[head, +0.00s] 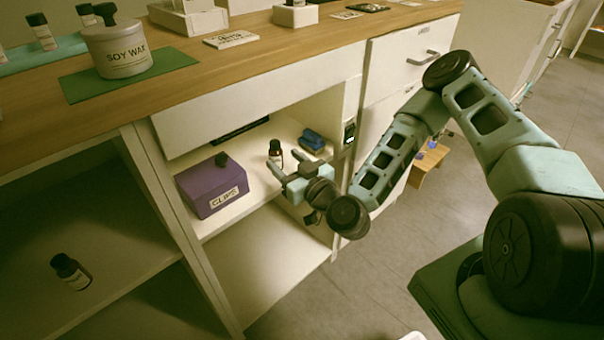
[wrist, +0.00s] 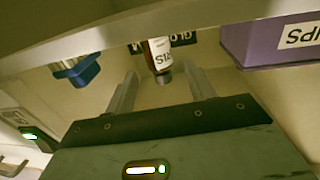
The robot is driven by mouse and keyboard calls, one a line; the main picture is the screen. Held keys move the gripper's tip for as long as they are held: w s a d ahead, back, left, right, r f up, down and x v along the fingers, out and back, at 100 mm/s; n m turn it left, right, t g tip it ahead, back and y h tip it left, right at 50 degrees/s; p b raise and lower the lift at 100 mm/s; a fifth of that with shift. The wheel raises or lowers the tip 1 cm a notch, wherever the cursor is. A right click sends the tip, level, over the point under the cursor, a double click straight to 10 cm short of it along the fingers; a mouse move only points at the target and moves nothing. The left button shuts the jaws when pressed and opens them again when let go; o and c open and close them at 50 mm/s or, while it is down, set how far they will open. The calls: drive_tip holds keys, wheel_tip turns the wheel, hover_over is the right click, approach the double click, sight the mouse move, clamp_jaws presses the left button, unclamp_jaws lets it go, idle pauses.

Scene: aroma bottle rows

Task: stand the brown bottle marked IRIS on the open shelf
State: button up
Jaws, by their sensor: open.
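A small brown bottle with a dark cap (head: 276,152) stands upright on the upper board (head: 262,187) inside the cabinet bay. In the wrist view, where things appear upside down, the bottle (wrist: 160,50) has a white label with letters that look like part of IRIS. My gripper (head: 289,166) is open in front of it. In the wrist view the bottle shows between the two fingers of my gripper (wrist: 161,82), with no clear contact. An open shelf (head: 110,262) is in the bay to the left, with another dark bottle (head: 70,271) on it.
A purple box (head: 212,187) with a knob stands left of the bottle, and a blue object (head: 312,140) right of it. A dark sign (wrist: 180,40) lies behind. A divider (head: 170,220) separates the bays. The counter (head: 285,48) overhangs, holding a SOY WAX pot (head: 118,48).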

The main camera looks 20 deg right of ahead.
drive_tip(key=p+v, duration=0.1)
drive_tip(key=v, duration=0.6)
drive_tip(key=s+a+n+g+y, duration=0.4)
drive_tip(key=a+n+g, duration=0.5)
drive_tip(key=a+g, duration=0.25)
drive_tip(key=s+d+r+m+g+h, duration=0.1)
drive_tip(key=s+r+m+g+h, duration=0.1)
drive_tip(key=s+r, duration=0.5)
drive_tip(key=s+d+r+m+g+h, duration=0.1)
drive_tip(key=s+r+g+h, duration=0.3)
drive_tip(key=s+r, duration=0.4)
drive_tip(key=s+h, duration=0.1)
drive_tip(key=s, duration=0.2)
drive_tip(key=shift+d+m, duration=0.35)
drive_tip(key=shift+m, duration=0.05)
